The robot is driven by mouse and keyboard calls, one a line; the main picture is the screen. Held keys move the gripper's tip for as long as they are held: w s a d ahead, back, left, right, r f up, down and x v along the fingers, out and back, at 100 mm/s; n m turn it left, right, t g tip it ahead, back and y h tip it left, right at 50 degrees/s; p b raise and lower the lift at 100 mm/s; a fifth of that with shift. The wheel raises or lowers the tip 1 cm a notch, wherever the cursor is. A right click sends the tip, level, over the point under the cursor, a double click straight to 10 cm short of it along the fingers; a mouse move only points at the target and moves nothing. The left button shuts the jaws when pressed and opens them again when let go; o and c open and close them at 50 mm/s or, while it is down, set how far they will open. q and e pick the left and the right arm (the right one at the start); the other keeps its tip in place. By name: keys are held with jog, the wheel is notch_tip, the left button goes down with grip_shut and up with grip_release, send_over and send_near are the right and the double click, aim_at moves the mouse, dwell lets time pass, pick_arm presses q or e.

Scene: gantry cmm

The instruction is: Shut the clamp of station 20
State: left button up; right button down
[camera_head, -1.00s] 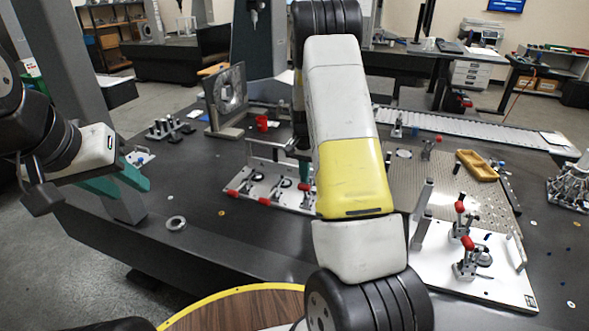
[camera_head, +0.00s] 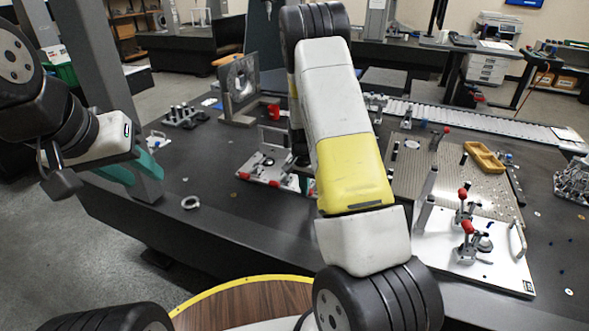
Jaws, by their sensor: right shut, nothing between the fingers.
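A white fixture plate (camera_head: 508,268) on the right bears upright toggle clamps with red handle tips (camera_head: 467,227). A second white fixture plate (camera_head: 247,171) left of centre carries clamps with red tips (camera_head: 274,184) lying low along its front edge. I cannot read station numbers on either plate. My right arm crosses the middle of the view, and its gripper (camera_head: 303,176) is shut and empty by the right end of the left-of-centre plate, mostly hidden behind my forearm. My left gripper (camera_head: 132,171), with teal fingers apart, is empty at the left, far from both plates.
A perforated plate (camera_head: 415,172) with a yellow tray (camera_head: 485,157) lies behind the right fixture. The front-left tabletop is mostly clear.

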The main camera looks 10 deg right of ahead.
jog(key=shift+s+a+f, duration=0.2)
jog(key=shift+f, duration=0.45)
